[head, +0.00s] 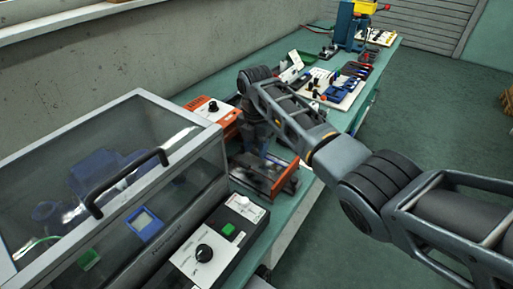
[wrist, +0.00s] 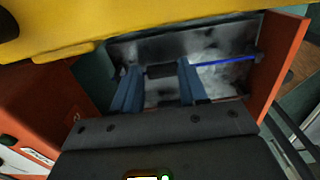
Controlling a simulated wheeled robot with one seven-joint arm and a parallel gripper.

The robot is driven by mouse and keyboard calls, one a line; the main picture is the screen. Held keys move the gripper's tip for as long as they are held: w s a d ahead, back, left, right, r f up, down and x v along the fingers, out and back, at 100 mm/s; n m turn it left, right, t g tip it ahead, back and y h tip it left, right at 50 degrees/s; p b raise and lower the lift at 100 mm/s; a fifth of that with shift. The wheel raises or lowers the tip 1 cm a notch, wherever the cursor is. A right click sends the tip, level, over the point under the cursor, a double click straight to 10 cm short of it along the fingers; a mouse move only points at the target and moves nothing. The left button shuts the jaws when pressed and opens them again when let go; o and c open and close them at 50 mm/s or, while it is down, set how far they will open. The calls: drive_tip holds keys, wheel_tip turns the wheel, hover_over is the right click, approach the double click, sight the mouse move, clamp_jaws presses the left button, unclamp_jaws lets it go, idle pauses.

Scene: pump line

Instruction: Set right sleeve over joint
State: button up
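My gripper (wrist: 158,78) shows in the wrist view with two blue fingers spread apart, pointing into a grey metal tray (wrist: 222,34) with an orange end plate (wrist: 284,65). A short dark piece (wrist: 160,71) lies between the fingertips; I cannot tell whether it is the sleeve or whether the fingers touch it. A thin blue line (wrist: 228,60) runs from the right finger to the orange plate. No joint can be made out. In the head view my arm reaches down over this tray, whose orange plate (head: 289,184) shows at its right, and the fingertips are hidden.
An orange box (head: 211,108) with a black knob stands behind the tray. A clear-lidded case (head: 115,170) and a control box (head: 215,240) stand in front. Tools lie on a white board (head: 345,88) farther along the green bench. The floor at right is clear.

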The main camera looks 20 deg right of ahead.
sight(255, 151)
drive_tip(key=o, duration=0.4)
drive_tip(key=shift+c, duration=0.2)
drive_tip(key=shift+r, duration=3.9)
drive_tip(key=shift+a, duration=0.1)
